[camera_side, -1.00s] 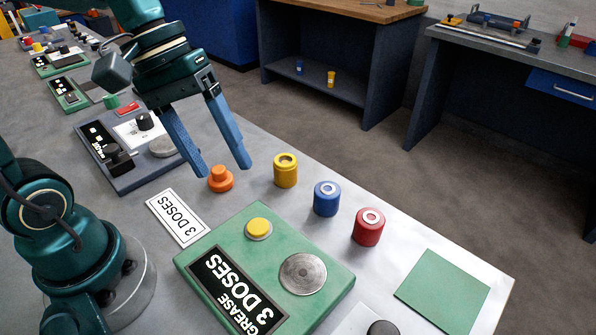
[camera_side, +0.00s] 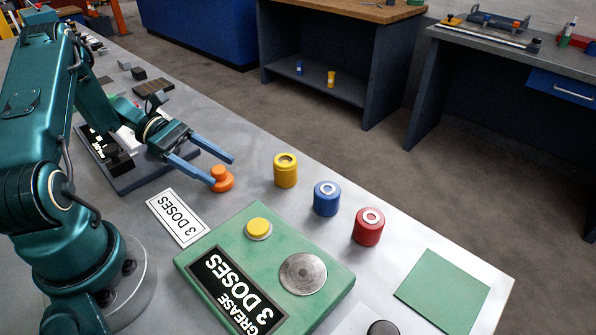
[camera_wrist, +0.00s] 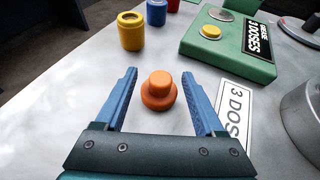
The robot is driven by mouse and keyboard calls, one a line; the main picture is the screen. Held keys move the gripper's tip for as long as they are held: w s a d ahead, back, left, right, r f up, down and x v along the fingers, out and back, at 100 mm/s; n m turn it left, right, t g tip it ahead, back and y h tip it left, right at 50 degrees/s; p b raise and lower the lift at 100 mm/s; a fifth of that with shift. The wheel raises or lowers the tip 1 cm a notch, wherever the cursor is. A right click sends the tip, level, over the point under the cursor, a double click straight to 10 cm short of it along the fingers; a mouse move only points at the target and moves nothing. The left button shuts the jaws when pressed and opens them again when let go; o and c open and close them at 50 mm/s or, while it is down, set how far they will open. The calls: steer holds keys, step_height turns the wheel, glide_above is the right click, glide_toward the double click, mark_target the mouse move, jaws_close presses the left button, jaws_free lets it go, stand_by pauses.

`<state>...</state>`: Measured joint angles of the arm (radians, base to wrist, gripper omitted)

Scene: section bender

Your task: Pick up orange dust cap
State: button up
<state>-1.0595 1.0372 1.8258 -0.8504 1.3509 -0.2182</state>
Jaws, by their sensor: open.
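The orange dust cap (camera_side: 222,178) stands upright on the grey bench, a wide base with a narrower knob on top. In the wrist view the cap (camera_wrist: 158,90) sits between the two blue fingers, near their tips, with a gap on each side. My gripper (camera_side: 222,171) is open and low, reaching toward the cap from the left; in the side view the near finger's tip overlaps the cap's edge. The open gripper also shows in the wrist view (camera_wrist: 160,84). Nothing is held.
A yellow cylinder (camera_side: 285,170), a blue one (camera_side: 327,198) and a red one (camera_side: 368,227) stand in a row to the right. A green grease box (camera_side: 262,265) with a yellow button (camera_side: 258,228) is in front. A "3 DOSES" card (camera_side: 178,217) lies near the cap.

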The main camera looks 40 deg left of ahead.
mark_target(225, 174)
steer(key=shift+x, duration=2.4)
steer(key=shift+f, duration=0.1)
steer(key=shift+c, duration=0.3)
jaws_close()
